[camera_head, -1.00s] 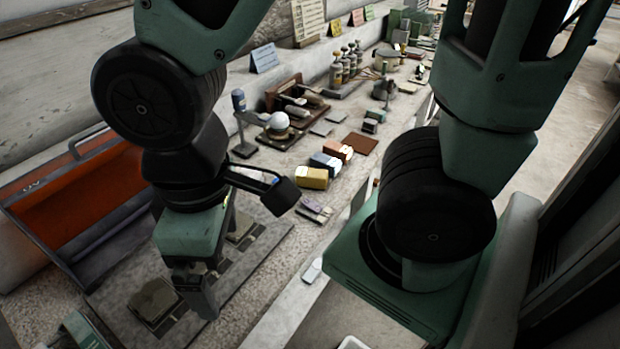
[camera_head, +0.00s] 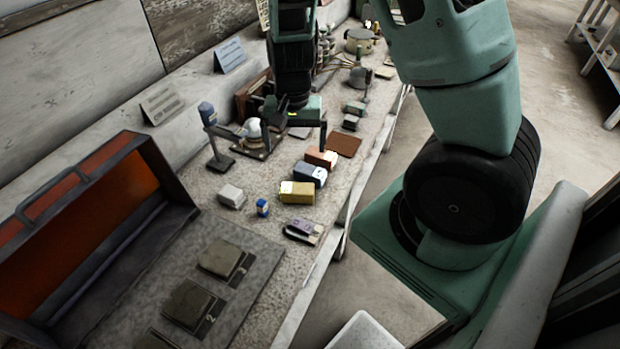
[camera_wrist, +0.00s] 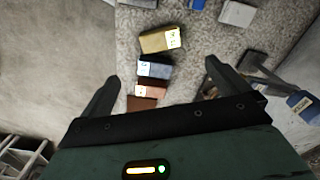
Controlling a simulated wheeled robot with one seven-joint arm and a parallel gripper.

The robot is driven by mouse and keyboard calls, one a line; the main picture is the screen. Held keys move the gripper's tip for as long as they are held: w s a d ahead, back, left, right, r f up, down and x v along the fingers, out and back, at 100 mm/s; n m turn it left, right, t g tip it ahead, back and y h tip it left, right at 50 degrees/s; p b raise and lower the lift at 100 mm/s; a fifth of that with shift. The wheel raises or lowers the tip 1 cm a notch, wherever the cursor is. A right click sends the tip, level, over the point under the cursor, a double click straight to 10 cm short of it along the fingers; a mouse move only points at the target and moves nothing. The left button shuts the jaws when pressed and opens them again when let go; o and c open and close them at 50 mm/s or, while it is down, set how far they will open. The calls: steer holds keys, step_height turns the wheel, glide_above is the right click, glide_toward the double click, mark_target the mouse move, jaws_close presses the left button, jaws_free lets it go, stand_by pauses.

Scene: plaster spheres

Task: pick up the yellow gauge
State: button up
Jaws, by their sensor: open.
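The yellow gauge (camera_head: 297,192) is a block with a white label on one end, lying on the bench at the near end of a row of blocks. It also shows near the top of the wrist view (camera_wrist: 160,39). My gripper (camera_wrist: 162,76) is open and empty, above the bench. In the wrist view the gauge lies beyond the fingertips, with a blue-grey block (camera_wrist: 154,67) and a pinkish-red block (camera_wrist: 150,90) nearer the palm. In the head view my gripper (camera_head: 297,138) is farther along the bench than the gauge. Nothing covers the gauge.
Next to the gauge stand the blue-grey block (camera_head: 309,174) and the red block (camera_head: 322,159). A small blue box (camera_head: 262,207), a white block (camera_head: 231,196) and a purple-grey item (camera_head: 303,231) lie nearby. An orange-lined case (camera_head: 100,215) stands left. A stand (camera_head: 219,150) rises behind.

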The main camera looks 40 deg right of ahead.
glide_above(297, 188)
steer(key=f, duration=1.1)
steer(key=shift+s+d, duration=0.15)
steer(key=shift+d, duration=0.1)
steer(key=shift+a+f+p, duration=0.15)
steer(key=shift+f+p, duration=1.3)
steer(key=shift+f, duration=1.75)
steer(key=c, duration=1.1)
steer(key=shift+r, duration=0.1)
steer(key=shift+r+b, duration=1)
steer(key=shift+r, duration=3.9)
steer(key=o, duration=0.4)
steer(key=shift+c, duration=0.6)
